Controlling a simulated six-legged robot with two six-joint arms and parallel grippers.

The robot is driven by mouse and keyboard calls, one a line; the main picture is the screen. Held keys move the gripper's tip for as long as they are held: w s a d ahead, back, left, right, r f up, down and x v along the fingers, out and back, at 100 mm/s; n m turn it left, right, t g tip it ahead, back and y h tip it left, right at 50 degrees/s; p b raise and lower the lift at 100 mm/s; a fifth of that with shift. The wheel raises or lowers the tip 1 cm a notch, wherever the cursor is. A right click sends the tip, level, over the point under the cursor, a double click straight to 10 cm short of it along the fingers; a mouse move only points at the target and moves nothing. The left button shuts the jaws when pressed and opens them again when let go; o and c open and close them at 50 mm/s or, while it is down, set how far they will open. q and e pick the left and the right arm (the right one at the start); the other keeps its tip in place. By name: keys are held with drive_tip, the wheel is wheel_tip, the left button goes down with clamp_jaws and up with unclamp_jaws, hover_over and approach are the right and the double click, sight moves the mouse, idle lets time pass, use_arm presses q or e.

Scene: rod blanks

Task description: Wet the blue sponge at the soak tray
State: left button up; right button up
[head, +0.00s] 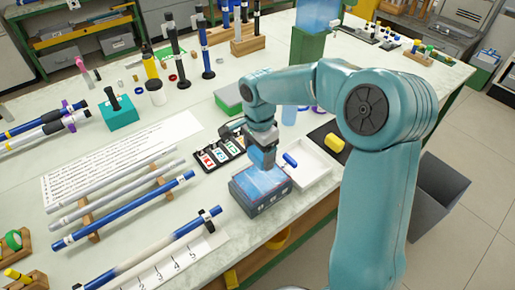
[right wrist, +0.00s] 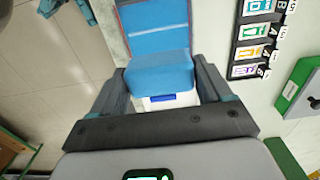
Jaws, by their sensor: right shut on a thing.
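The soak tray (head: 262,207) is a grey-blue open box with blue water in it, near the bench's front edge in the head view. It shows at the top of the right wrist view (right wrist: 119,32). My right gripper (head: 262,146) is above the tray's far side, pointing down. It is shut on the blue sponge (head: 262,158), which sits between both fingers in the right wrist view (right wrist: 160,78). The sponge's lower end is at or just above the water; I cannot tell whether it touches. My left gripper is not in view.
A white tray (head: 318,171) with a blue roller (head: 290,160) stands right of the soak tray. A card rack (head: 217,156) is behind it, and a green-edged box (head: 228,98) lies farther back. Blue and grey rods (head: 125,212) rest at the left.

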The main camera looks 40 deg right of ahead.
drive_tip(key=shift+s+d+r+p, duration=0.1)
drive_tip(key=shift+r+p, duration=0.2)
drive_tip(key=shift+r, duration=0.4)
drive_tip(key=shift+d+f, duration=0.2)
drive_tip(key=shift+f, duration=0.15)
drive_tip(key=shift+f+b, duration=0.25)
drive_tip(key=shift+b, duration=0.2)
wheel_tip(320, 180, down, 10)
drive_tip(key=b, duration=0.7)
drive_tip(key=shift+r+b, duration=0.15)
drive_tip(key=shift+b, duration=0.15)
drive_tip(key=shift+r, duration=0.1)
drive_tip(key=shift+r+p, duration=2.4)
drive_tip(key=shift+r, duration=0.9)
wheel_tip(320, 180, up, 4)
drive_tip(key=p, duration=0.3)
